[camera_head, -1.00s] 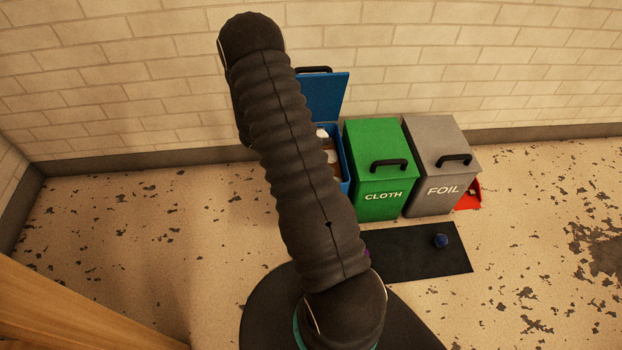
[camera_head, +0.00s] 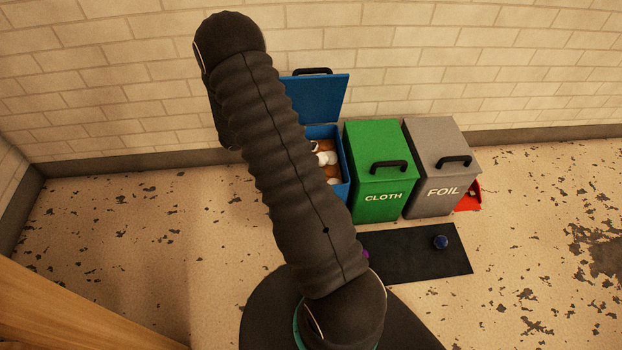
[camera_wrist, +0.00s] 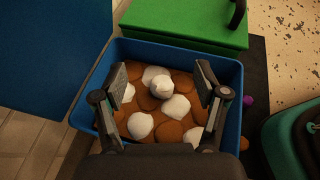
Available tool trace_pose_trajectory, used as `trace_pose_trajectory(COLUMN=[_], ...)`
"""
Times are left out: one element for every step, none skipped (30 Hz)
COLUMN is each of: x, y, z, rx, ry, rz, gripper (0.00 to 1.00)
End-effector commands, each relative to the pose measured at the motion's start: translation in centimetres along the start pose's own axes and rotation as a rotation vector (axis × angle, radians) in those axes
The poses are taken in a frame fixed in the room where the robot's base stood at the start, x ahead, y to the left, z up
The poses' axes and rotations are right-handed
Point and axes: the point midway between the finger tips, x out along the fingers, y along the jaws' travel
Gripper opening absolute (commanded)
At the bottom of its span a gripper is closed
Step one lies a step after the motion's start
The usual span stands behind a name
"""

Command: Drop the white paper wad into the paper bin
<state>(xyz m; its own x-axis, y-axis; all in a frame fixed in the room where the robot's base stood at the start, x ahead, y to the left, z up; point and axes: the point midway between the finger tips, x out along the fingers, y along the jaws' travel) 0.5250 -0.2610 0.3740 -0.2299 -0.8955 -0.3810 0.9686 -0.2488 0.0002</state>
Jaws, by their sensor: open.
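The blue bin (camera_head: 341,160) stands open at the left of the bin row, with its lid up; no label on it shows. It also fills the middle of the wrist view (camera_wrist: 232,128). Inside lie several white wads and brown round pieces. One white wad (camera_wrist: 157,84) lies on top of the pile, between my fingers as seen from the wrist; I cannot tell which wad is the task's. My gripper (camera_wrist: 162,86) is open over the bin, its fingers apart and holding nothing. In the head view my arm hides the gripper and the bin's left part.
A closed green CLOTH bin (camera_head: 378,175) and a closed grey FOIL bin (camera_head: 440,170) stand to the right. A red object (camera_head: 470,197) lies beside FOIL. A black mat (camera_head: 410,262) in front holds a dark blue ball (camera_head: 440,242) and a purple item (camera_head: 366,254).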

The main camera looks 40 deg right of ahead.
Motion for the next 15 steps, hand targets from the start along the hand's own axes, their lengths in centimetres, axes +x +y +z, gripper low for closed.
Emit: trace_pose_trajectory(x=[-1.2,-1.8,-2.5,-3.0,-3.5,-4.1,-4.5,-4.9,-5.3,-5.5,-5.8,-6.0,-6.2,-6.3,-6.4], y=[0.1,0.1,0.1,0.1,0.1,0.0,0.0,0.1,0.1,0.0,0.0,0.0,0.0,0.0,0.0], z=[0.0,0.0,0.0,0.0,0.0,0.0,0.0,0.0,0.0,0.0,0.0,0.1,0.1,0.1,0.1], rx=[0.001,0.001,0.002,0.002,0.002,0.001,0.001,0.001,0.001,0.001,0.001,0.002,0.002,0.002,0.001], ry=[0.000,0.001,0.001,0.001,0.000,0.000,0.000,0.000,0.000,0.001,0.001,0.001,0.000,0.000,0.000], rz=[0.003,0.004,0.003,0.004,0.004,0.002,0.002,0.003,0.002,0.001,0.001,0.000,0.000,0.000,0.000], gripper=[0.73,0.73,0.73,0.73,0.73,0.73,0.73,0.73,0.73,0.73,0.73,0.73,0.73,0.73,0.73])
